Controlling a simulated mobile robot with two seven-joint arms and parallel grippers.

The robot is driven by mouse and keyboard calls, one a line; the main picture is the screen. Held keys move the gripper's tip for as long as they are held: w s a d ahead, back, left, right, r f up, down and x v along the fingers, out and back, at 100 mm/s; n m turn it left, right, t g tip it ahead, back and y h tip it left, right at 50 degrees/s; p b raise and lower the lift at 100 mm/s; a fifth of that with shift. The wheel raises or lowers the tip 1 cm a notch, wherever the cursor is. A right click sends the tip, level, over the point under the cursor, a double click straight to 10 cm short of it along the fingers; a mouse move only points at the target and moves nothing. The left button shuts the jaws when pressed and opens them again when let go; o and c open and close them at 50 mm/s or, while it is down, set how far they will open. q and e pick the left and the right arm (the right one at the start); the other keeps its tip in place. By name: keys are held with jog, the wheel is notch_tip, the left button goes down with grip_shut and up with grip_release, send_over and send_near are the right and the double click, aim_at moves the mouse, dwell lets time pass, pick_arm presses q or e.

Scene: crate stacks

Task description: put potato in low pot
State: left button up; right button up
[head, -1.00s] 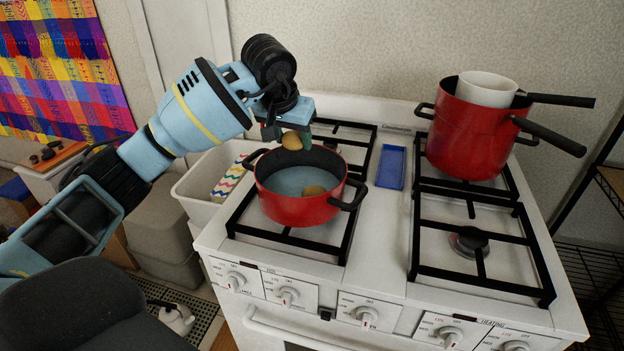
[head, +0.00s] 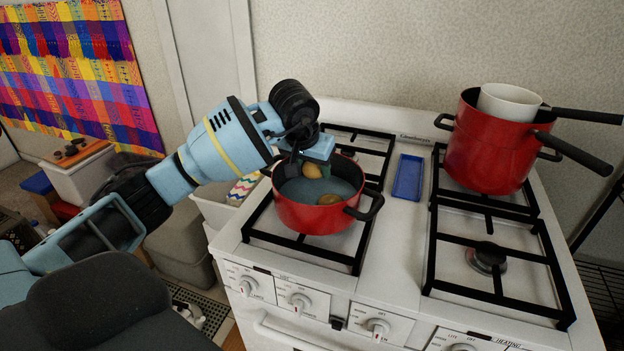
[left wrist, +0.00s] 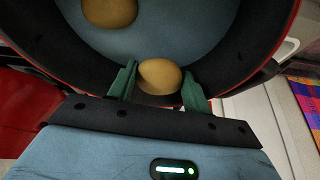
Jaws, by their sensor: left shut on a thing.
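The low red pot (head: 318,219) stands on the left front of the stove, with a blue-grey inside. One potato (head: 330,199) lies on its bottom; it also shows at the top of the left wrist view (left wrist: 110,11). My left gripper (head: 311,165) is over the pot's opening, pointing down, shut on another potato (head: 312,171). In the left wrist view this held potato (left wrist: 160,77) sits between the two green fingers, in front of the pot's dark inner wall. It looks close to rim height; its exact height is unclear. My right gripper is not in view.
A taller red pot (head: 485,150) holding a pan and a white pot (head: 509,102) stands at the back right. A blue tray (head: 408,177) lies between the burners. The front right burner (head: 487,258) is empty. A white bin (head: 212,210) stands left of the stove.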

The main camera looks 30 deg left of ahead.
aim_at(312, 178)
pick_arm(q)
jog(key=shift+f, duration=1.8)
jog(key=shift+f, duration=0.2)
jog(key=o, duration=0.7)
jog(key=shift+r, duration=0.3)
jog(key=v, duration=1.1)
jog(key=shift+s+r, duration=0.15)
jog(key=shift+r, duration=0.2)
